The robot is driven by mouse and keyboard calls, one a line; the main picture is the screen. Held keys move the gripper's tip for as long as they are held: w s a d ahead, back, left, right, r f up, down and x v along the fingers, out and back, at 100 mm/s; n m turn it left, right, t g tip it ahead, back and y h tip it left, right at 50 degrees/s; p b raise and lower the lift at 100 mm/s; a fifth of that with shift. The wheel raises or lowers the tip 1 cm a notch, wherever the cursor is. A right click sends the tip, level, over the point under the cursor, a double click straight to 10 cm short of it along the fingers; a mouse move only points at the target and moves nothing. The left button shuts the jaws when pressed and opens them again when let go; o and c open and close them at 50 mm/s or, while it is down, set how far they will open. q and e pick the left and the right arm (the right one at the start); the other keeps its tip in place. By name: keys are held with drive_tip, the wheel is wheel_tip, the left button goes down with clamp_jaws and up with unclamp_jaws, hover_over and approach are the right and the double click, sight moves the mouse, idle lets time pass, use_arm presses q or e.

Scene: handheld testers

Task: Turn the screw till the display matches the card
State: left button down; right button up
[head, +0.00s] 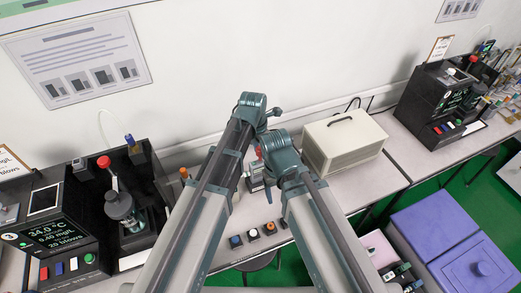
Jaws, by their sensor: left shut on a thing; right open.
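A small grey tester-like thing with a red part (256,173) shows in the narrow gap between my two arms, mostly hidden. My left gripper (266,128) is at the far end of the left arm, over the bench by the wall. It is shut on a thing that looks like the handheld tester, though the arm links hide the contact. My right gripper (270,158) is lower and just to the right, close to the tester; it is open, its fingers mostly hidden. The screw and the tester's display cannot be made out. I cannot tell which card is the task's.
A black instrument (45,235) with a lit display reading 34.0 °C stands at left. A beige case (343,142) stands right of my arms. Another black instrument (437,100) and a purple box (460,245) are at right.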

use_arm(q)
drive_tip(key=shift+n, duration=0.4)
drive_tip(key=n, duration=0.4)
drive_tip(key=shift+c, duration=2.2)
unclamp_jaws()
drive_tip(key=shift+r, duration=0.1)
wheel_tip(320, 180, up, 7)
drive_tip(key=p, duration=0.7)
